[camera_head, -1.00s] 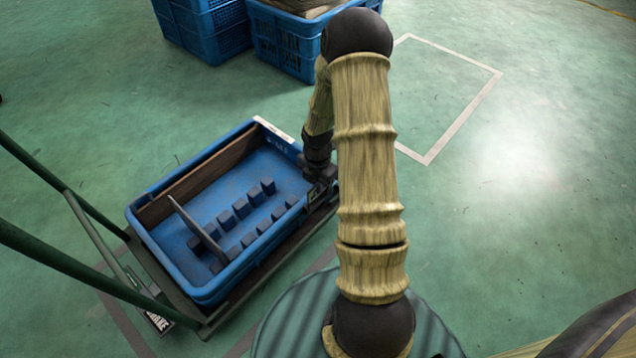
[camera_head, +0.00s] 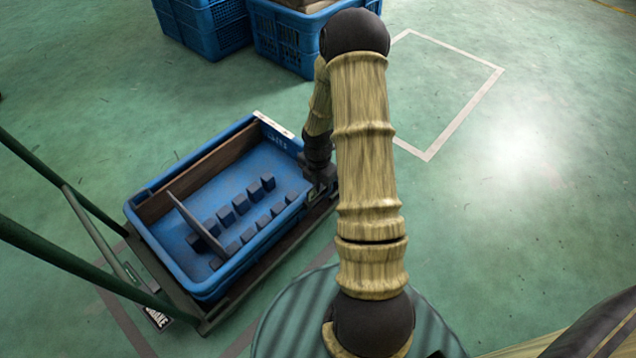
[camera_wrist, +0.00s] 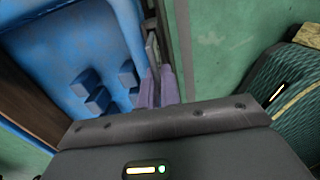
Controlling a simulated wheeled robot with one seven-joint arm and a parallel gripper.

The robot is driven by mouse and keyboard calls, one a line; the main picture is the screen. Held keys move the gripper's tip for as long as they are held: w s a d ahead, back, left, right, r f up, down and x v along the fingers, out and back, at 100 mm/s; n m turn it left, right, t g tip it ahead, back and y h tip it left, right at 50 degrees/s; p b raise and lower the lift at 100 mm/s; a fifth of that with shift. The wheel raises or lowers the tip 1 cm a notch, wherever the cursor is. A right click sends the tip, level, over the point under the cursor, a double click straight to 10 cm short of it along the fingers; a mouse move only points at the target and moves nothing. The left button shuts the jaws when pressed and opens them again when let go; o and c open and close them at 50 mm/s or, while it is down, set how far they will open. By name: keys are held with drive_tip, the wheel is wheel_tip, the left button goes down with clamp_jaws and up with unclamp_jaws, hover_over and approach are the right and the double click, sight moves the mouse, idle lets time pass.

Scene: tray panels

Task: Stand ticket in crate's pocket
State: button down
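The blue crate (camera_head: 165,262) sits on a dark cart, with a white strip on its far rim. In the wrist view, the crate (camera_wrist: 95,35) fills the left side. My gripper (camera_wrist: 158,88) is at the crate's right-hand side wall, its two purplish fingers close together. A thin grey plate, apparently the ticket (camera_wrist: 152,52), stands edge-on between them and points away from the gripper. In the head view, my arm hides most of the gripper, and the ticket cannot be made out. I cannot make out the pocket clearly or tell whether the ticket touches it.
The crate holds several dark blocks (camera_head: 226,215), a thin divider (camera_head: 196,224) and a brown board (camera_head: 200,172) along its left wall. The cart's green handle (camera_head: 60,262) rises at left. More blue crates (camera_head: 282,42) stand behind. The floor at right is open.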

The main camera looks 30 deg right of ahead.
drive_tip(key=shift+f, duration=0.6)
drive_tip(key=c, duration=1.5)
unclamp_jaws()
drive_tip(key=shift+c, duration=0.2)
wheel_tip(320, 180, up, 17)
drive_tip(key=p, duration=0.9)
drive_tip(key=shift+r, duration=0.15)
drive_tip(key=shift+a+r, duration=0.1)
